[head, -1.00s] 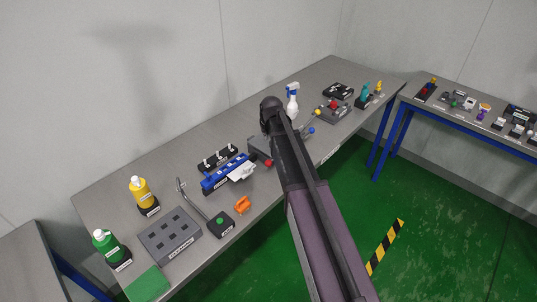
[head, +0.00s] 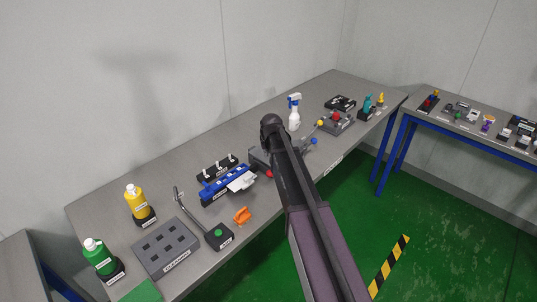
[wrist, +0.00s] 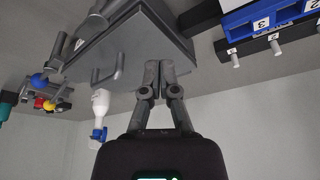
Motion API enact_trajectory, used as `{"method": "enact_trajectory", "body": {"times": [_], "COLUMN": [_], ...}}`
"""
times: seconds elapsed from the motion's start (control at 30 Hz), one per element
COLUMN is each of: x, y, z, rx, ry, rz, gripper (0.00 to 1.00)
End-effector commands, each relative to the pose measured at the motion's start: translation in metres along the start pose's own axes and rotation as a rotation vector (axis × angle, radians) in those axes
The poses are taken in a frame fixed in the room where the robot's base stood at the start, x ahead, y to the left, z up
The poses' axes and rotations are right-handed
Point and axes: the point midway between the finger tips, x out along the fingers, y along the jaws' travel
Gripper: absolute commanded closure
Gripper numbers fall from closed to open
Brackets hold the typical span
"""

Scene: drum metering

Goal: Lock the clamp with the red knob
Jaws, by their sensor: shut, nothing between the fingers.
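A red knob (head: 269,174) shows at the front of a grey fixture (head: 258,157) on the bench, just left of my arm in the head view. My arm hides much of this fixture, so the clamp's lever position cannot be told. A blue knob (head: 313,141) and a yellow knob (head: 320,123) show right of the arm. In the wrist view, a grey block with a handle (wrist: 125,45) is close beyond my gripper (wrist: 155,68). The fingers are together and empty, apparently apart from the block. The blue knob (wrist: 39,81) shows there at left.
A blue numbered rack (head: 228,184) stands left of the fixture, with an orange piece (head: 242,215) in front. A white spray bottle (head: 294,115) stands behind. A grey device with a red button (head: 335,116) is to the right.

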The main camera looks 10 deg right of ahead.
Motion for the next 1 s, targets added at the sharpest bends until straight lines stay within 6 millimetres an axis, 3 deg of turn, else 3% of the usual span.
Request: {"method": "enact_trajectory", "body": {"times": [0.53,0.7,1.0], "x": [0.048,0.039,0.036], "y": [0.001,0.001,0.001], "z": [0.001,0.025,0.039], "rx": [0.001,0.001,0.001], "ry": [0.000,0.000,0.001], "rz": [0.000,0.001,0.001], "gripper": [1.00,1.00,1.00]}}
